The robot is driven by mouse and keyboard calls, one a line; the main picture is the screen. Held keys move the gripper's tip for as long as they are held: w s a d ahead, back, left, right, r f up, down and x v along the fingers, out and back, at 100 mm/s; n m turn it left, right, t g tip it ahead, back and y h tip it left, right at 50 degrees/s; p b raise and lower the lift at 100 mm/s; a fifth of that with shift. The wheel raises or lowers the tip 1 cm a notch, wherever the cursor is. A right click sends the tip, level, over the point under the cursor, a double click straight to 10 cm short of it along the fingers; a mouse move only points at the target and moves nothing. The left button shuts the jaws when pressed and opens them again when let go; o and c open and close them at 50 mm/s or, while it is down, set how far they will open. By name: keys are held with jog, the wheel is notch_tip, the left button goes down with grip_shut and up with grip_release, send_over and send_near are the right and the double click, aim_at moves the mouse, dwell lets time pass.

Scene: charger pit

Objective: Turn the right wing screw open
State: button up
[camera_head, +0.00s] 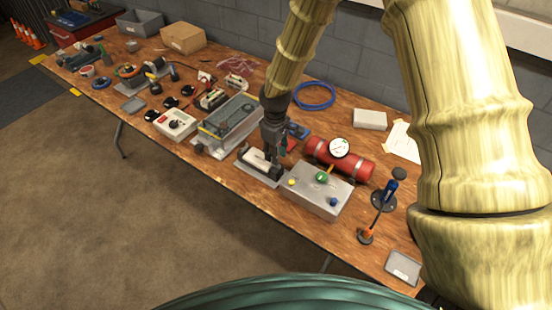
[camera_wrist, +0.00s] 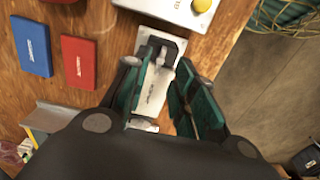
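My gripper (camera_head: 274,158) points down over a small light plate (camera_head: 251,170) near the table's front edge. In the wrist view, the gripper's two teal-padded fingers (camera_wrist: 170,62) stand apart with a gap between them. The pale metal plate (camera_wrist: 152,92) shows through the gap, with a black block (camera_wrist: 174,42) at its far end. A small light metal piece (camera_wrist: 167,56) sits at the block, close to the fingertips. I cannot tell whether it is a wing screw or whether a finger touches it. The plate's near end is partly hidden by my gripper.
A grey control box (camera_head: 318,190) with coloured knobs stands to the right. A clear-lidded case (camera_head: 232,122) stands to the left. A red cylinder with a gauge (camera_head: 352,164) lies behind. Red (camera_wrist: 77,62) and blue (camera_wrist: 32,46) boxes lie beside the plate. The floor in front is clear.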

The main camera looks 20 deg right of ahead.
jog(key=shift+f+p, duration=0.4)
jog(key=shift+f, duration=1.6)
grip_shut()
